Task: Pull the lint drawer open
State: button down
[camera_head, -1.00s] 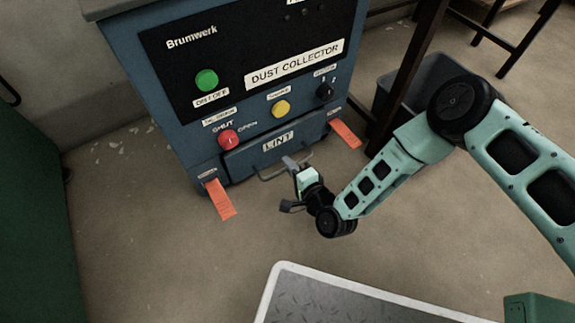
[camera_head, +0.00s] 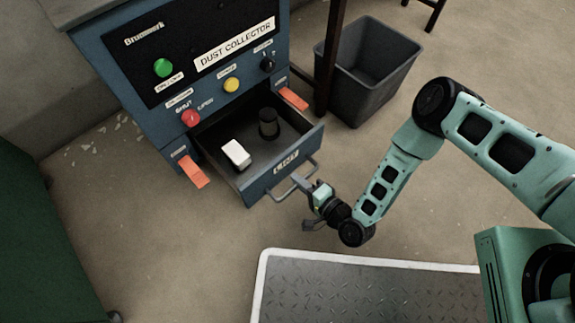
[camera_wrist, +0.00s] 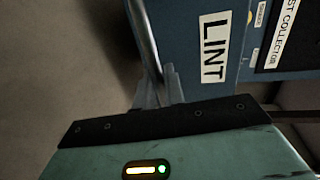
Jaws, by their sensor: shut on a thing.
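The lint drawer (camera_head: 263,180) stands pulled out from the lower front of the blue dust collector (camera_head: 112,58). A white block (camera_head: 236,154) and a dark cylinder (camera_head: 268,124) are inside it. My gripper (camera_head: 309,188) is shut on the bar handle (camera_head: 283,194) at the drawer's front. In the wrist view, the fingers (camera_wrist: 160,88) meet at the handle bar (camera_wrist: 143,35), beside the LINT label (camera_wrist: 214,48). The fingers hide part of the bar.
Orange tabs (camera_head: 192,172) (camera_head: 294,98) stick out on both sides of the drawer. A grey bin (camera_head: 368,75) stands behind and to the right, by a dark table leg. A metal tread platform (camera_head: 350,290) lies in front. Floor shows between drawer and platform.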

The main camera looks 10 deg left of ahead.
jog(key=shift+f+p+v, duration=0.25)
jog(key=shift+p+v, duration=0.05)
jog(key=shift+v, duration=1)
jog(key=c, duration=1.6)
grip_release()
jog(key=shift+c, duration=0.2)
